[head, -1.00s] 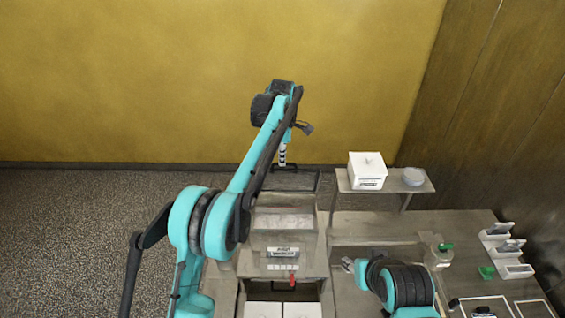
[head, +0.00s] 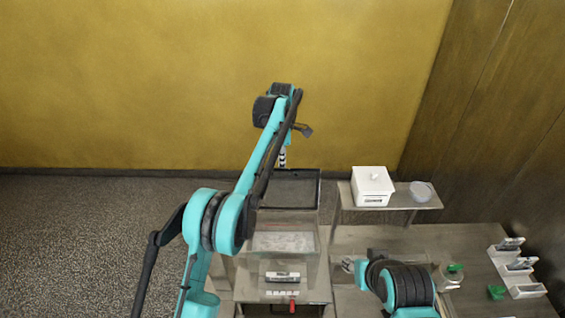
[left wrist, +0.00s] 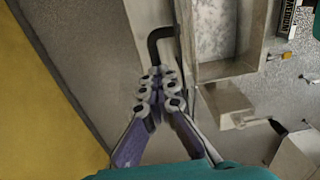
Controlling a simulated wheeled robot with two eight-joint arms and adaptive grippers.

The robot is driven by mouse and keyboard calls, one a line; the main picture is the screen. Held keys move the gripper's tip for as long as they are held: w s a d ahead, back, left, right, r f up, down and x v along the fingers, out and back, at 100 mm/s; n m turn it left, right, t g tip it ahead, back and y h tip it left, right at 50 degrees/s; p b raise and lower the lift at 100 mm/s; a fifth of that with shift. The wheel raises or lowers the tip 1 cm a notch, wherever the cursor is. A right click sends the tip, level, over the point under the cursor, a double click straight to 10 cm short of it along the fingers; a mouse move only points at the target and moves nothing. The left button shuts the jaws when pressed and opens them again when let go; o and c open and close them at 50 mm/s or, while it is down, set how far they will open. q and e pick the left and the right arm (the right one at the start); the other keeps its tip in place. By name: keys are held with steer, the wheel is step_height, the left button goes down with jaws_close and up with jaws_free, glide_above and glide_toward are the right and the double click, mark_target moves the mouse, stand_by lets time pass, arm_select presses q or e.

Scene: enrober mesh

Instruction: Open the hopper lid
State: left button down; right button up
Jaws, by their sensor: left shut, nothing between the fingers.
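The hopper (head: 318,243) is the box in the middle of the head view, with pale contents showing through its uncovered top. Its dark, framed lid (head: 297,188) stands raised behind that opening. In the left wrist view the hopper (left wrist: 258,40) is right of the fingers, and a black bent handle (left wrist: 154,46) is just beyond the fingertips. My left gripper (left wrist: 160,76) is shut and empty close to this handle; I cannot tell whether they touch. In the head view the left gripper (head: 283,157) is at the lid's top edge, partly hidden by my arm. My right gripper (head: 348,265) is small, beside the hopper's right side.
A shelf (head: 400,203) right of the lid bears a white lidded box (head: 372,187) and a round clear dish (head: 420,191). White holders (head: 512,262) and green items stand on the table at right. The floor at left is clear.

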arm_select(q)
steer(key=f, duration=0.3)
steer(key=shift+w+d, duration=0.15)
steer(key=shift+d, duration=0.05)
arm_select(e)
steer(key=shift+w+f, duration=0.1)
steer(key=shift+f, duration=0.25)
arm_select(q)
steer(key=c, duration=1.6)
jaws_free()
steer(key=shift+w, duration=0.25)
arm_select(e)
steer(key=shift+w, duration=0.2)
arm_select(q)
steer(key=shift+w+f, duration=0.25)
steer(key=shift+w, duration=0.2)
arm_select(e)
steer(key=shift+w+f, duration=0.1)
steer(key=shift+w, duration=0.25)
arm_select(q)
step_height(320, 180, up, 8)
steer(key=shift+w+a, duration=0.15)
steer(key=shift+w, duration=0.15)
arm_select(e)
steer(key=shift+w, duration=0.6)
arm_select(q)
steer(key=shift+w+f, duration=0.1)
arm_select(e)
steer(key=shift+w, duration=0.1)
